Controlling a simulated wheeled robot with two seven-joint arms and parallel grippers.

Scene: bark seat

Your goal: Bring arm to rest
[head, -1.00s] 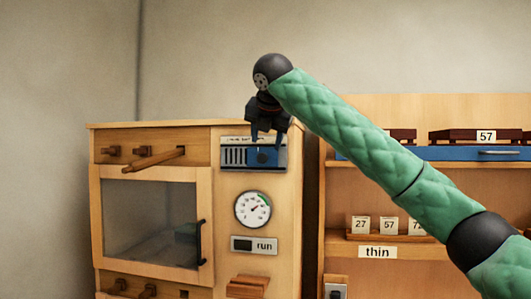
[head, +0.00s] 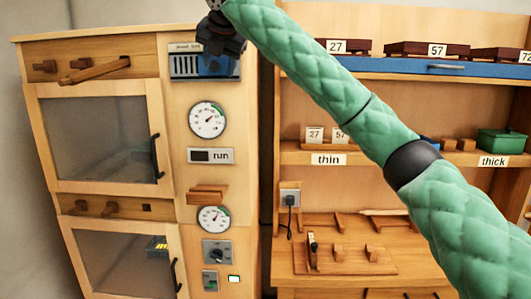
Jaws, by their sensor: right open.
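My right arm, in padded green sleeving with dark joints, reaches in from the lower right. Its black right gripper (head: 221,58) is at the upper left, open, with nothing seen between its fingers. It overlaps the slotted panel with a blue part (head: 187,66) near the top of the wooden cabinet (head: 180,125). I cannot tell whether it touches the panel. My left gripper is not in view.
The cabinet has two glass doors, an upper (head: 98,138) and a lower (head: 125,262), with gauges, a run label (head: 220,156) and wooden pegs. To the right, a shelf unit holds a blue drawer (head: 420,69), numbered blocks, a green box (head: 501,141) and a wooden workbench (head: 370,280).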

